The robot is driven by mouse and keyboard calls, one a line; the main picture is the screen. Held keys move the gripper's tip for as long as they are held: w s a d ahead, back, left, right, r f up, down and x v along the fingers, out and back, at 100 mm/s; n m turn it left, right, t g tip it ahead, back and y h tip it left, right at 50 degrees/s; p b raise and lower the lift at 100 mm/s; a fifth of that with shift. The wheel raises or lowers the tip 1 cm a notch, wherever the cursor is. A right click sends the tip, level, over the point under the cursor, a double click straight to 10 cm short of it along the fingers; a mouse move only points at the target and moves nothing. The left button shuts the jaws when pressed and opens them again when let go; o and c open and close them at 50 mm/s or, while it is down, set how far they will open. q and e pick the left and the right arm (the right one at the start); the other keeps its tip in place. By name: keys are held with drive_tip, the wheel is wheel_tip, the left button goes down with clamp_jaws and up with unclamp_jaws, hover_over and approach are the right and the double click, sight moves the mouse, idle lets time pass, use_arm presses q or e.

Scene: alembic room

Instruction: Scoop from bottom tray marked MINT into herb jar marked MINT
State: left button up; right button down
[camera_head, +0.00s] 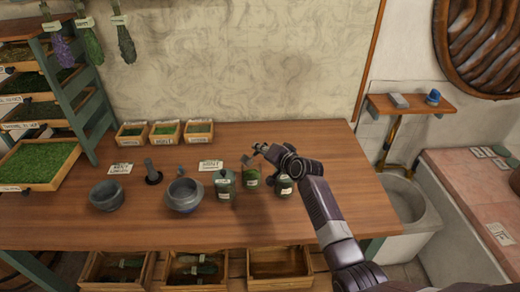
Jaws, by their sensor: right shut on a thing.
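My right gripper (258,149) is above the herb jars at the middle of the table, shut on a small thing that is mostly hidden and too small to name. The middle jar (251,177) of green glass stands just below its fingertips. Another green jar (225,187) stands to the left, and a third jar (284,186) stands to the right, partly behind my wrist. The jar labels are too small to read. The bottom tray (53,184) of the left rack holds chopped green herb; its label is not legible. My left gripper is out of view.
Two stone mortars (107,205) (185,209), a pestle (152,178) and paper cards (120,169) are on the wooden table (300,225). Three small herb boxes (165,143) stand at the back wall. Open drawers (193,285) are below. The table's right end is clear.

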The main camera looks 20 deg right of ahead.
drive_tip(key=shift+r, duration=0.15)
idle(0.4)
drive_tip(key=shift+r+p, duration=0.5)
drive_tip(key=shift+p, duration=0.15)
drive_tip(key=shift+n+h, duration=0.3)
drive_tip(key=shift+n, duration=0.2)
drive_tip(key=shift+r+n+t+h+b, duration=0.1)
drive_tip(key=shift+n+t+h+b, duration=0.3)
drive_tip(key=shift+n+t, duration=0.45)
drive_tip(key=shift+r+n+h, duration=0.1)
drive_tip(key=shift+n+h, duration=0.2)
drive_tip(key=shift+n, duration=0.35)
drive_tip(key=n+t+b, duration=0.1)
drive_tip(key=n+b, duration=0.1)
drive_tip(key=n+t+h+b, duration=0.1)
drive_tip(key=n+b, duration=0.1)
drive_tip(key=shift+r+t, duration=0.25)
drive_tip(key=shift+r, duration=0.05)
drive_tip(key=shift+r+n+t+b, duration=0.3)
drive_tip(key=shift+n+b, duration=0.2)
drive_tip(key=shift+b, duration=0.3)
drive_tip(key=shift+r, duration=0.2)
